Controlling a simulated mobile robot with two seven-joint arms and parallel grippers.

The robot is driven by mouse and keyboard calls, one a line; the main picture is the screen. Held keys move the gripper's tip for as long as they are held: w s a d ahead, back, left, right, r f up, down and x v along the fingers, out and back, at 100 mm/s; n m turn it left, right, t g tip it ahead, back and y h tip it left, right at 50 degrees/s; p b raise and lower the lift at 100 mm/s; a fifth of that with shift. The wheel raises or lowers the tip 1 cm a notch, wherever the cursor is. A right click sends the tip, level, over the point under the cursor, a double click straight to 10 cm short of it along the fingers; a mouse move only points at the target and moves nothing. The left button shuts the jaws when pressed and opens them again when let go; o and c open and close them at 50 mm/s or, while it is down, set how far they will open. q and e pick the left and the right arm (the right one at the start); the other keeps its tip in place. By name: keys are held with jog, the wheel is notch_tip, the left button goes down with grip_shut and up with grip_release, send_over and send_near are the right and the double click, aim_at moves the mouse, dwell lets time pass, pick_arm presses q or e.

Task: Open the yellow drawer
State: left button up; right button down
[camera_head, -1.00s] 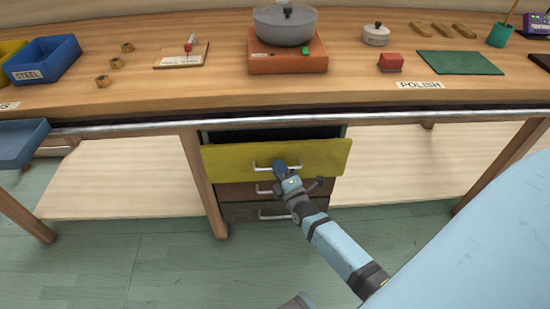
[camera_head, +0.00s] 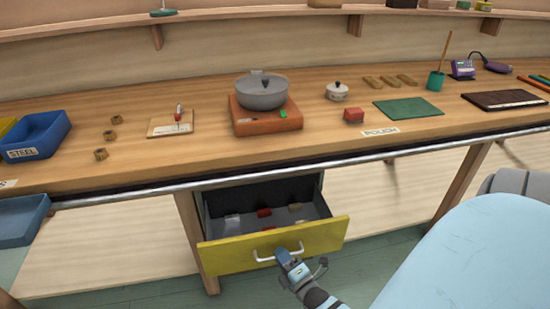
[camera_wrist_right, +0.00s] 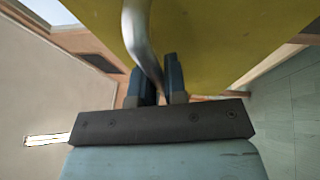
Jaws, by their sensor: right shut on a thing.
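The yellow drawer (camera_head: 225,254) is pulled out from under the workbench in the head view. Its grey inside shows, with a red block (camera_head: 264,212) and a few small pale and red pieces in it. My right gripper (camera_head: 284,254) is at the drawer's metal handle (camera_head: 262,259), toward its right end. In the right wrist view the gripper's two blue fingers (camera_wrist_right: 160,80) are shut around the handle bar (camera_wrist_right: 138,35), close to the yellow front (camera_wrist_right: 215,35). My left gripper is not in view.
The workbench top (camera_head: 200,155) holds a grey pot on an orange burner (camera_head: 266,120), a blue bin (camera_head: 36,134) and a green mat (camera_head: 408,108). A metal rail (camera_head: 120,195) runs along the bench front above the drawer. A bench leg (camera_head: 192,235) stands left of the drawer.

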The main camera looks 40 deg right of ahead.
pick_arm(q)
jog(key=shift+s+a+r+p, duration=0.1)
jog(key=shift+p, duration=0.5)
pick_arm(e)
jog(key=shift+s+a, duration=0.55)
jog(key=shift+s, duration=0.35)
jog(key=shift+s+a, duration=0.5)
jog(key=shift+s, duration=0.35)
jog(key=c, duration=1.2)
grip_release()
pick_arm(q)
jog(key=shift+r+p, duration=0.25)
jog(key=shift+p, duration=0.45)
pick_arm(e)
jog(key=v, duration=1.4)
jog(key=shift+d, duration=0.1)
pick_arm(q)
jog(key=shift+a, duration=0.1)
